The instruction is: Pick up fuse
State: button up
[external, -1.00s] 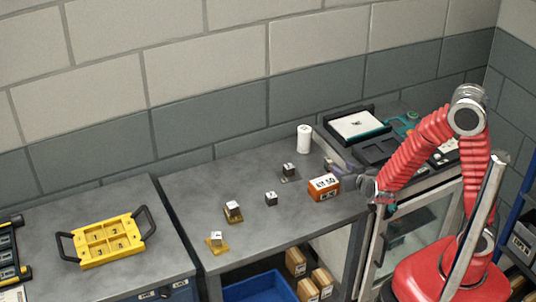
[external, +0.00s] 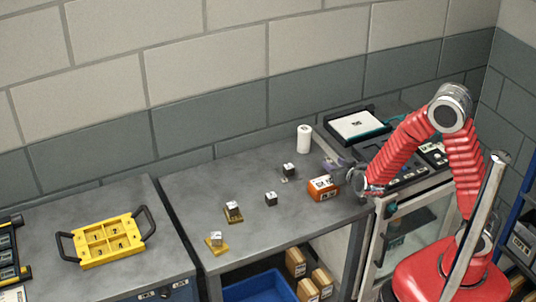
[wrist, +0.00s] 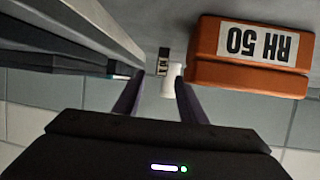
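No item in view is plainly marked as a fuse, so I cannot tell which one it is. Small dark blocks with pale tops stand on the grey bench: one at the back (external: 289,169), one in the middle (external: 271,199), and one on a yellow-brown base (external: 233,208). A pale block (external: 215,238) sits on a yellow base near the front. A white cylinder (external: 304,139) stands upright at the back; it shows beyond the finger gap in the wrist view (wrist: 172,82). My gripper (external: 332,164) is open and empty beside the orange box; its purple fingers (wrist: 157,98) are apart.
A yellow tray with black handles (external: 107,240) lies on the left bench. A blue bin (external: 260,289) is below. The bench's left middle is clear.

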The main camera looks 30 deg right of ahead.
aim_at(330, 161)
jog(key=shift+x, duration=2.3)
jog(key=shift+c, duration=0.4)
grip_shut()
